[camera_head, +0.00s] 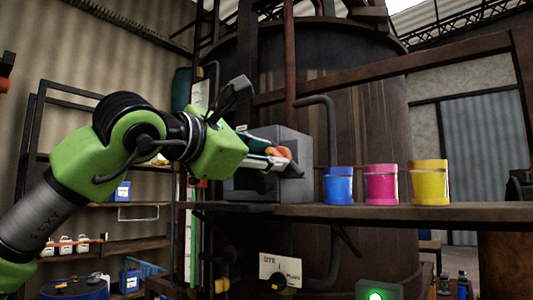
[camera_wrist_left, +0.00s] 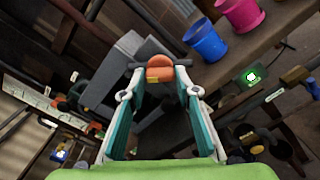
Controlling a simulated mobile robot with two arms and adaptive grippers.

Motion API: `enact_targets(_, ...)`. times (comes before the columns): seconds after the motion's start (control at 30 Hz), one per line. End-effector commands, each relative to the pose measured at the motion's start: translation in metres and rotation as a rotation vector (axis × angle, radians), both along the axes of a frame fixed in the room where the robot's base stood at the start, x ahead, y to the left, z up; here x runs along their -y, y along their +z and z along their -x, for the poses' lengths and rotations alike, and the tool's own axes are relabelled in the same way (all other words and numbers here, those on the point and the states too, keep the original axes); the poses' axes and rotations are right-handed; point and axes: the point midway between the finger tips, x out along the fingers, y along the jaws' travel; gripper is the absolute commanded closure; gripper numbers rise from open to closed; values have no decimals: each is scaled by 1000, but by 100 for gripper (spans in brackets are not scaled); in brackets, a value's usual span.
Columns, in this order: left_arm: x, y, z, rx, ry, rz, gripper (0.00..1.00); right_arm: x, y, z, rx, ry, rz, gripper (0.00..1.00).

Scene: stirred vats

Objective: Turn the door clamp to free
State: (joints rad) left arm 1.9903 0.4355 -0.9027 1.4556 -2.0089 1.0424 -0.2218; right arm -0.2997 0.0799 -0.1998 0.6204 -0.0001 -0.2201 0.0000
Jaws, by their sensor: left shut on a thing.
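The door clamp (camera_head: 282,152), with an orange round knob, sits on the front of a grey metal box (camera_head: 295,183) at the vat. In the left wrist view the orange knob (camera_wrist_left: 149,50) and a dark cross bar lie between the fingertips. My left gripper (camera_head: 268,160) reaches in from the left and is shut on the clamp; it also shows in the left wrist view (camera_wrist_left: 158,72). The gripper hides part of the clamp and the box front, so I cannot tell the clamp's turn position. My right gripper is not in view.
Right of the box, a blue pot (camera_head: 338,187), a pink pot (camera_head: 381,186) and a yellow pot (camera_head: 429,184) stand on a dark shelf (camera_head: 400,213). The big wooden vat (camera_head: 370,120) rises behind. A dial panel (camera_head: 280,271) and a green-lit button (camera_head: 376,296) are below.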

Motion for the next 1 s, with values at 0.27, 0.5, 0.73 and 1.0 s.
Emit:
enact_targets(0.27, 0, 1, 0, 156, 1, -214, 92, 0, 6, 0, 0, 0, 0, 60)
enact_targets(0.5, 0, 1, 0, 284, 1, -390, 92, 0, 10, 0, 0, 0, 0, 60)
enact_targets(0.73, 0, 1, 0, 386, 1, -530, 92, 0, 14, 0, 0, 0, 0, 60)
enact_targets(1.0, 0, 0, 0, 456, 0, -628, 92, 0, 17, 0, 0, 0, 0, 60)
